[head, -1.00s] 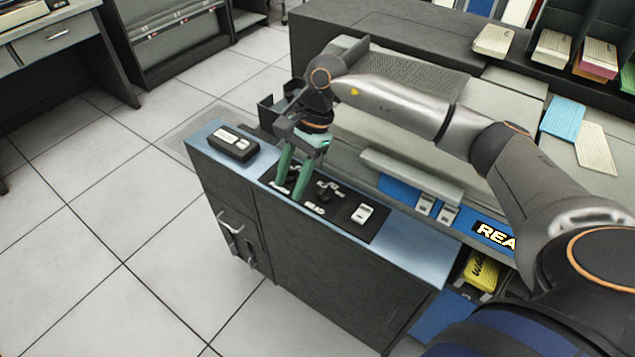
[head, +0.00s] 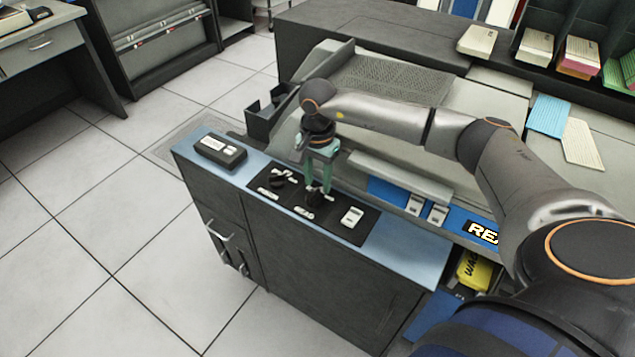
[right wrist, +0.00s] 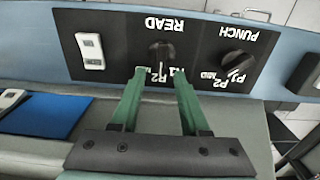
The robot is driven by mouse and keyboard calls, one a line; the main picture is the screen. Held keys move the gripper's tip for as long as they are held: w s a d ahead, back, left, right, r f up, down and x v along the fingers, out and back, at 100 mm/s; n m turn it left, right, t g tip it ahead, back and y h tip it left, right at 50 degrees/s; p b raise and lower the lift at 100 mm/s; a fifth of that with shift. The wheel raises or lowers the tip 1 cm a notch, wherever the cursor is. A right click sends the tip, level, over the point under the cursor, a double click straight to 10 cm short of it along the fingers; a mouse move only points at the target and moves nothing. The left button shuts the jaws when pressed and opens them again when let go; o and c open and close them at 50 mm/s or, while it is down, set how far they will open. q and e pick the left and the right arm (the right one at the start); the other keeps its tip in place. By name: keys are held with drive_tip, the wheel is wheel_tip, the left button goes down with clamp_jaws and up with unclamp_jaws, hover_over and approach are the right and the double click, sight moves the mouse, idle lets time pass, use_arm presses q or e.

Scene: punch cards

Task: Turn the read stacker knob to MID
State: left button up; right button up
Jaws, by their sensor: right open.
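The read stacker knob (right wrist: 160,52) is dark and sits under the upside-down word READ in the right wrist view. Its position labels are partly hidden by my fingers, and I cannot read its setting surely. In the head view, my right gripper (head: 319,188) points down at the read knob (head: 313,199) and partly covers it. In the right wrist view, its two green fingers (right wrist: 160,72) are open, with tips towards either side of the knob. I cannot tell whether they touch it. My left gripper is not in view.
The PUNCH knob (right wrist: 237,64) is beside it, also in the head view (head: 278,182). A white switch (head: 351,216) is on the panel's other side. A black box with buttons (head: 220,152) lies at the cabinet top's far left end. Stacker trays and a sloping cover rise behind.

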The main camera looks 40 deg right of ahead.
drive_tip(key=shift+f, duration=0.8)
drive_tip(key=shift+c, duration=0.3)
clamp_jaws()
